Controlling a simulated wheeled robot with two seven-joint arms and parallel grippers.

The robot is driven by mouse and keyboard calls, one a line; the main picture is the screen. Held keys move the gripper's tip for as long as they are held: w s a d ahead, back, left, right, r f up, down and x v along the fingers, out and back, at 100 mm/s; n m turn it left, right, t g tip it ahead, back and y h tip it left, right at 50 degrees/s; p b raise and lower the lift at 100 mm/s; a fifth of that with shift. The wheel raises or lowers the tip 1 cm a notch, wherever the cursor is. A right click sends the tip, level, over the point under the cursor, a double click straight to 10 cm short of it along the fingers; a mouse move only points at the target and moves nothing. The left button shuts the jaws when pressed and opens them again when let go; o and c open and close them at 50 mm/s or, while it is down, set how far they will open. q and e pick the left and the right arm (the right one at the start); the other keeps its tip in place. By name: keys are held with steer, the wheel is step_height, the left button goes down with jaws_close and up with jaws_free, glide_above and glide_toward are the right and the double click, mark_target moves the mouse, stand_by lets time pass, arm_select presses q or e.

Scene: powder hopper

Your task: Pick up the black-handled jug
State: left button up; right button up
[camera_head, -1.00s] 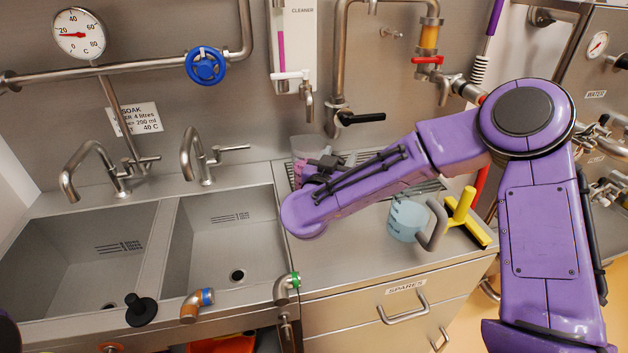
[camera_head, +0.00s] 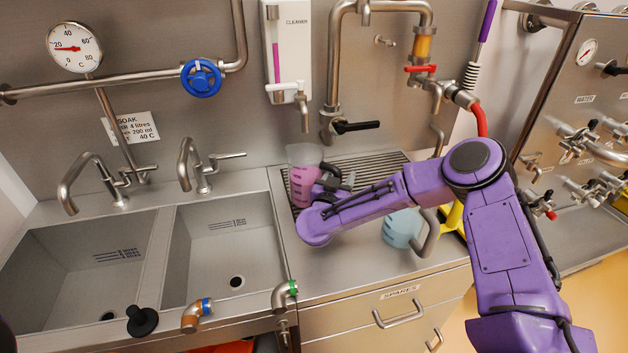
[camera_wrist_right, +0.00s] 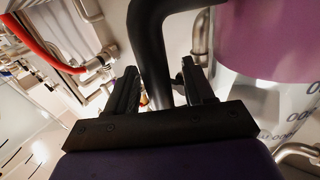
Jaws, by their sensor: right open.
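The black-handled jug (camera_head: 304,186) is clear with pink liquid in it and stands on the slotted drain plate below the cleaner dispenser. My right gripper (camera_head: 334,181) is at its right side, by the handle, and my arm covers part of it. In the right wrist view the jug's pink and clear body (camera_wrist_right: 268,45) is at the upper right. Its black handle (camera_wrist_right: 150,45) passes down between the two open fingers of the right gripper (camera_wrist_right: 160,85), with gaps showing beside it. My left gripper is not in view.
A grey-handled jug with blue liquid (camera_head: 400,229) stands on the counter just below my right forearm, beside a yellow tool (camera_head: 453,217). Two sinks (camera_head: 225,245) are on the left. A spout with a black lever (camera_head: 357,127) is above the drain plate.

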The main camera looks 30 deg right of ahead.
steer(key=shift+a, duration=0.1)
jaws_close()
stand_by(0.8)
steer(key=shift+r, duration=0.15)
stand_by(0.3)
